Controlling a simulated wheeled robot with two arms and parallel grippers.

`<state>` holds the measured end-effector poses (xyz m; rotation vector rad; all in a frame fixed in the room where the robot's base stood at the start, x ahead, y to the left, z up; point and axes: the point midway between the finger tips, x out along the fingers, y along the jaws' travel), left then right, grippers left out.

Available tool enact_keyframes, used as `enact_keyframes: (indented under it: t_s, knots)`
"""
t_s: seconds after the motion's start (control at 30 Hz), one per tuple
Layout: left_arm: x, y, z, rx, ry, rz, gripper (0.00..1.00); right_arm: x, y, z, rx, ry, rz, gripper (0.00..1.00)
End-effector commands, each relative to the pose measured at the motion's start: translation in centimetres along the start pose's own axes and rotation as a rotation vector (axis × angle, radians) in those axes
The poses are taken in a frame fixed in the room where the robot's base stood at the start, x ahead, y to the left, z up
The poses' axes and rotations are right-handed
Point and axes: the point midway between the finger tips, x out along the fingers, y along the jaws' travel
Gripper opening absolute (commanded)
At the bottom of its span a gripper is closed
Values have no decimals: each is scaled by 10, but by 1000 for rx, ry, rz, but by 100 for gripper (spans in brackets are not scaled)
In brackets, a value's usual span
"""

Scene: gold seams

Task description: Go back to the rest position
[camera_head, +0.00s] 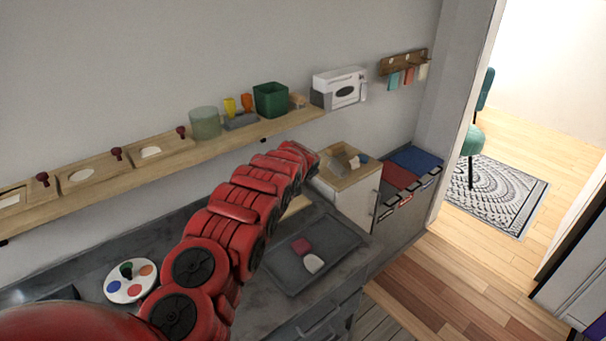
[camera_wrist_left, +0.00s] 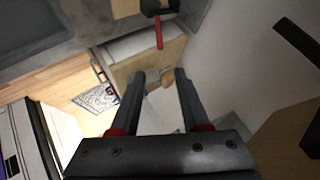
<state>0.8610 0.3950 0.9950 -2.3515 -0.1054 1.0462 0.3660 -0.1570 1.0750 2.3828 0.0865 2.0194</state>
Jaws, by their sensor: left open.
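My left arm reaches from the lower left across the counter in the head view, and its far end is near the shelf's right end. The gripper itself is hidden behind the arm there. In the left wrist view my left gripper (camera_wrist_left: 160,76) shows two dark fingers, apart, with nothing between them. A wooden-topped cabinet with small items lies beyond the fingertips in that view. My right gripper is in neither view.
A wall shelf (camera_head: 222,143) holds a green bin (camera_head: 270,99), a glass cup (camera_head: 205,122) and a white box (camera_head: 339,87). Below are a dark tray (camera_head: 336,238), a white cabinet (camera_head: 352,203) and a round palette (camera_head: 129,293). Open floor (camera_head: 455,268) lies right.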

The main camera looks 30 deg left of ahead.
Motion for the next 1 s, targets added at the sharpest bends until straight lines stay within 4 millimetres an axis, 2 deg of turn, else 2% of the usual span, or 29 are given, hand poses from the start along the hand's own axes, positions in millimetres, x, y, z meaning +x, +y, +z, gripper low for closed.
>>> enact_keyframes:
  t_s: [0.47,0.57,0.7,0.77,0.9,1.0]
  knots:
    - [2,3,-2,-4,11,1,46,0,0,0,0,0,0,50]
    - [12,19,-13,-28,75,7,46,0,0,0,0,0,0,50]
    - [31,59,-48,-113,283,3,46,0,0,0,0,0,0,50]
    - [34,76,-62,-165,395,-7,46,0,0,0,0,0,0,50]
    - [24,108,-80,-281,651,-51,46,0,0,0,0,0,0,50]
    - [3,126,-76,-355,821,-93,46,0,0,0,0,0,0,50]
